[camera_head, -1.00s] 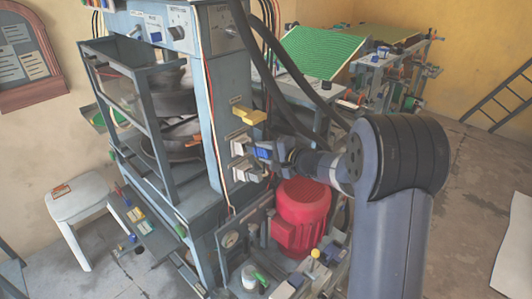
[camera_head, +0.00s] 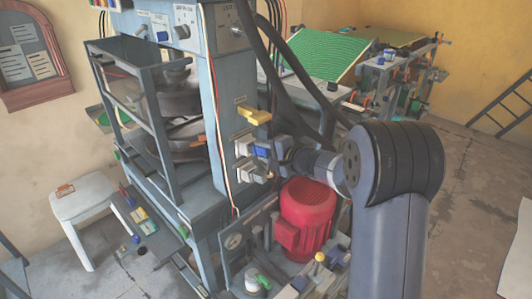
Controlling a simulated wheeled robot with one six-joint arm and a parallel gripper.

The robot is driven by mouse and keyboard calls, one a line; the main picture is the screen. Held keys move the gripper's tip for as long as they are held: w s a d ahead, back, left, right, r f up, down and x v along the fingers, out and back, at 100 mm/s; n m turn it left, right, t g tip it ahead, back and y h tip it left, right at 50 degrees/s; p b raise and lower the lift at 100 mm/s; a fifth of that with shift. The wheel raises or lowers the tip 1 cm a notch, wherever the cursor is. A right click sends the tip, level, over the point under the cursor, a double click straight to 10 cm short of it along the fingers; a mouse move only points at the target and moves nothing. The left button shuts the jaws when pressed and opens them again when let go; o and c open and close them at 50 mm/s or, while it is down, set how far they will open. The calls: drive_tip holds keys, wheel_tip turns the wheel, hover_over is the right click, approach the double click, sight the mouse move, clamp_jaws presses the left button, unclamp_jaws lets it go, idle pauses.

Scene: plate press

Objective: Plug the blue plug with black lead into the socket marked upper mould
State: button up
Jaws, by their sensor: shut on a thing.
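The blue plug (camera_head: 262,149) is between the jaws of my gripper (camera_head: 265,151), which is shut on it. It is held level in front of the press column's side face. A pale socket (camera_head: 243,144) sits on that face just left of the plug. The plug is very close to it; I cannot tell whether they touch or whether the plug is in. Another pale socket (camera_head: 244,171) is below. The small labels by the sockets are too small to read. The black lead cannot be told apart from the dark hoses behind.
A yellow piece (camera_head: 254,115) projects from the column (camera_head: 229,110) above the sockets. A red motor (camera_head: 306,212) stands just below my gripper. Thick black hoses (camera_head: 285,75) hang behind my wrist. A white stool (camera_head: 83,198) is at left. Open floor lies at right.

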drive_tip(key=shift+w+a+f+b, duration=0.2)
drive_tip(key=shift+w+a+b, duration=0.1)
drive_tip(key=shift+w+a, duration=0.2)
drive_tip(key=o, duration=1.1)
drive_tip(key=shift+d, duration=0.1)
drive_tip(key=b+v, duration=0.1)
drive_tip(key=v, duration=1)
drive_tip(key=shift+b, duration=0.4)
drive_tip(key=shift+w, duration=0.1)
drive_tip(key=p+x, duration=0.2)
drive_tip(key=x, duration=0.9)
drive_tip(key=shift+s+d+r, duration=0.2)
drive_tip(key=shift+s+d, duration=0.15)
drive_tip(key=shift+s, duration=0.15)
